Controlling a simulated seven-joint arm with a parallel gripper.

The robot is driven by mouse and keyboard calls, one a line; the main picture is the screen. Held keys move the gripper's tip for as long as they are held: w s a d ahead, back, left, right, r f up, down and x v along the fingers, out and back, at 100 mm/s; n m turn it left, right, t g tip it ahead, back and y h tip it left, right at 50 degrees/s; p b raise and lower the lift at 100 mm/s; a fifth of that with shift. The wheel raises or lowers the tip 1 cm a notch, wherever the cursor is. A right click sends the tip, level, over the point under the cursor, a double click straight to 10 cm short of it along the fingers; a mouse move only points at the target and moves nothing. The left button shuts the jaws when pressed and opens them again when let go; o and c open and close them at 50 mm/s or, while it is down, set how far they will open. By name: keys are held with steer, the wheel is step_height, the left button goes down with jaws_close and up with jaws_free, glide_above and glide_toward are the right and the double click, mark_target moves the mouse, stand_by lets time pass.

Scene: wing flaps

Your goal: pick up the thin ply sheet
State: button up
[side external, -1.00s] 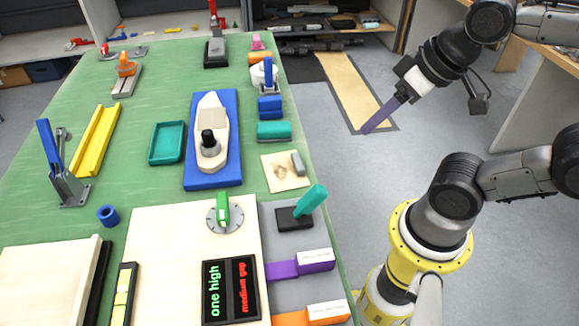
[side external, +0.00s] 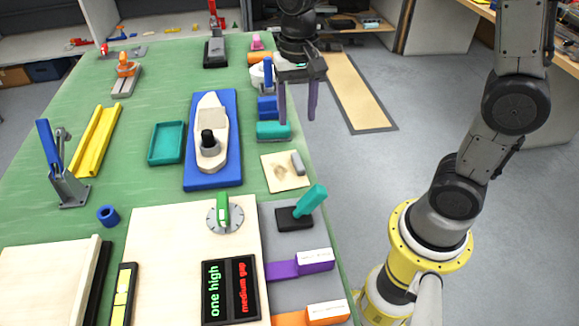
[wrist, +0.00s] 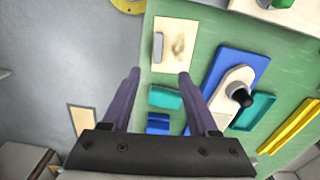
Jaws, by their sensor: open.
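A small, thin square of pale ply (side external: 279,180) lies flat near the right edge of the green table. A grey block (side external: 298,163) rests on or is fixed to its right side. In the wrist view the ply square (wrist: 176,58) shows whole beyond my fingertips, with the grey block (wrist: 158,46) at its left edge. My gripper (side external: 297,120) is open, with two long purple fingers pointing down and nothing between them. It hangs above the table's right edge, farther back than the ply square and apart from it. The fingers also show in the wrist view (wrist: 159,74).
Teal and blue blocks (side external: 273,130) sit behind the ply square. A boat on a blue board (side external: 228,165) lies to its left. A black base with a teal lever (side external: 312,199) stands in front. A larger wood panel (side external: 160,240) lies nearer. Open floor is right of the table.

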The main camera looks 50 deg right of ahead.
mark_target(298, 160)
steer(key=f, duration=1.3)
steer(key=shift+s+d, duration=0.1)
steer(key=shift+s, duration=0.1)
steer(key=shift+r, duration=0.1)
steer(key=shift+c, duration=0.2)
jaws_close()
